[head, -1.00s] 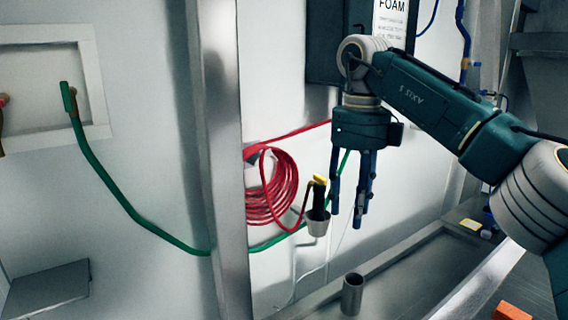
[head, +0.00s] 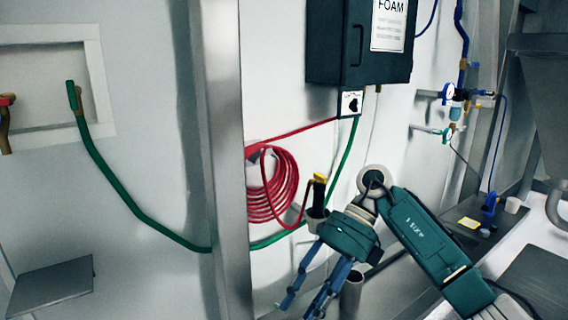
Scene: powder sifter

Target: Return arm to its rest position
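My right arm comes in from the lower right, with its dark green links bent at a joint near the middle. My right gripper (head: 303,303) hangs from it, pointing down and to the left, with its blue fingers spread and nothing seen between them. It is in front of the wall, below the red hose coil. A grey metal cylinder (head: 352,292) stands just right of the fingers, partly hidden by the gripper. I cannot tell whether they touch. My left gripper is not in view.
A coiled red hose (head: 284,185) and a spray nozzle with a yellow top (head: 319,184) hang on the wall just above the gripper. A dark FOAM box (head: 345,45) is higher up. A metal post (head: 228,150) stands left. Valves and pipes (head: 452,110) are at right.

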